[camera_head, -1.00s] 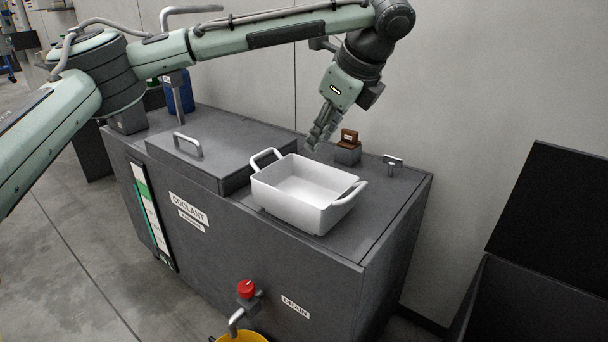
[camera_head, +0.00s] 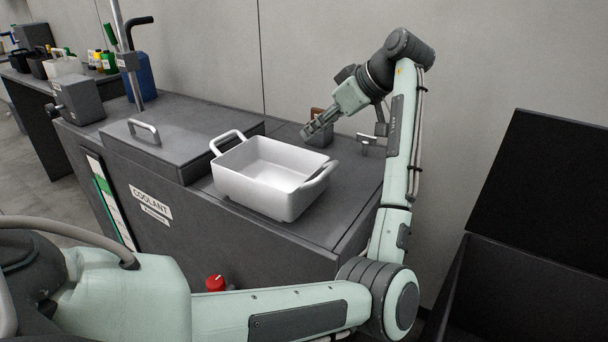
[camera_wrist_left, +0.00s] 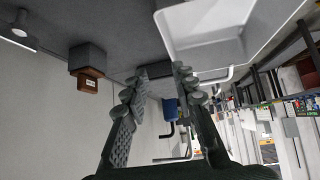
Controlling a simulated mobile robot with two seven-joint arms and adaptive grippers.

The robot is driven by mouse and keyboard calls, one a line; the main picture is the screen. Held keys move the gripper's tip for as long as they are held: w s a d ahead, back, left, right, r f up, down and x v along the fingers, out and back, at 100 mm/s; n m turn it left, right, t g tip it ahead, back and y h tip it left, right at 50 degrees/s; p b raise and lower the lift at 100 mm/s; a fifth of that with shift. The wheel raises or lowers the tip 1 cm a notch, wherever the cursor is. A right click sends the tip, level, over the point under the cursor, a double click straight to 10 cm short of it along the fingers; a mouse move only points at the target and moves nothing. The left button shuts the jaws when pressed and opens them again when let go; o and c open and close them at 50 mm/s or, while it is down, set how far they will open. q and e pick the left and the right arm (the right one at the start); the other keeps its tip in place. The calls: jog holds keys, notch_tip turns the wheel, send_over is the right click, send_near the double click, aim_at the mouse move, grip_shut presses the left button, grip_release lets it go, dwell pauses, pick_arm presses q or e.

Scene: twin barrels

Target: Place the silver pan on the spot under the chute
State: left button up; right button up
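The silver pan (camera_head: 268,203), a pale rectangular tub with a looped handle at each end, stands upright on the dark grey coolant machine's top (camera_head: 335,215). It looks empty. My left gripper (camera_head: 308,134) is just above and behind the pan, apart from it, pointing down and left. In the left wrist view, the fingers (camera_wrist_left: 160,73) are spread with nothing between them; the pan (camera_wrist_left: 190,42) is at the upper right with a handle beside the right finger. I cannot make out the chute or the spot under it. My right gripper is out of view.
A grey lid with a bar handle (camera_head: 145,132) lies left of the pan. A brown block on a grey block (camera_wrist_left: 87,80) and a small tap-like fitting (camera_head: 367,142) are behind it. A blue container (camera_head: 140,75) stands farther left. An open black bin (camera_head: 530,270) is at right.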

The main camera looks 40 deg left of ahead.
aim_at(292, 171)
pick_arm(q)
jog(key=shift+n+g, duration=0.6)
jog(key=shift+g, duration=0.1)
jog(key=f, duration=0.1)
jog(key=s+a+f, duration=0.2)
jog(key=f, duration=0.1)
jog(key=x, duration=0.5)
jog(key=shift+w+a+f, duration=0.15)
jog(key=shift+w+a, duration=0.05)
jog(key=shift+w, duration=0.15)
grip_shut()
